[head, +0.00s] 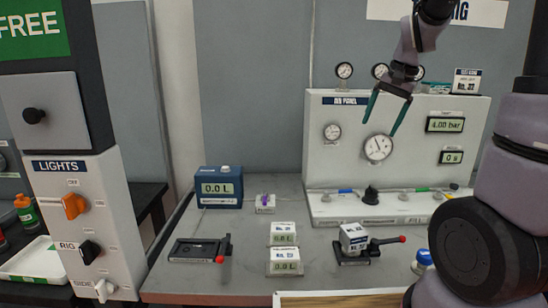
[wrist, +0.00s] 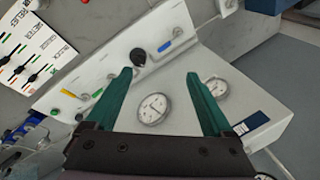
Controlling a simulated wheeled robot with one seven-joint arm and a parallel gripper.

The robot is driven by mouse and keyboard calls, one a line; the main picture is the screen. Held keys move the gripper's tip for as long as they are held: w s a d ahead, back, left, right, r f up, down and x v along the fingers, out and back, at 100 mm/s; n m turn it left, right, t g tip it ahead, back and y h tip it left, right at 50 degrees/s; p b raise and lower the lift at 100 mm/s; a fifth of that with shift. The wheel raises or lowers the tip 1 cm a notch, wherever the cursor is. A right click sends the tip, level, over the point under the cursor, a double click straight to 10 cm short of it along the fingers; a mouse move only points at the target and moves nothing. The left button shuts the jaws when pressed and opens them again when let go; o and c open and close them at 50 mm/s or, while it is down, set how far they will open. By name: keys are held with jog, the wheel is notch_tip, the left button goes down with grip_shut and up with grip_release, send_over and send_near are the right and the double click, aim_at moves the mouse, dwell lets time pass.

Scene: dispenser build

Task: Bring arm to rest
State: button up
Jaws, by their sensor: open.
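My gripper (head: 385,109) is raised in front of the white gauge panel (head: 315,170) in the head view. Its two dark green fingers are spread apart, with nothing between them. In the wrist view my gripper (wrist: 160,78) is also open and empty, and a round gauge (wrist: 154,108) shows behind the gap between the fingers. In the head view the large gauge (head: 378,148) sits just below the fingertips. I cannot tell how far the fingertips are from the panel face.
The grey bench (head: 215,275) carries a blue display box (head: 219,187), small white display boxes (head: 284,262), a black clamp (head: 196,250) and a red-handled fixture (head: 375,246) holding a white block (head: 353,237). A light-switch column (head: 85,225) stands at left. The air above the bench's left half is clear.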

jog(key=s+a+r+n+t, duration=0.1)
jog(key=s+a+r+t, duration=0.1)
jog(key=s, duration=0.6)
jog(key=s+a+r+n+t, duration=0.2)
jog(key=s+r, duration=0.3)
jog(key=s, duration=0.4)
jog(key=shift+s+a+r, duration=0.25)
jog(key=shift+a+r, duration=0.05)
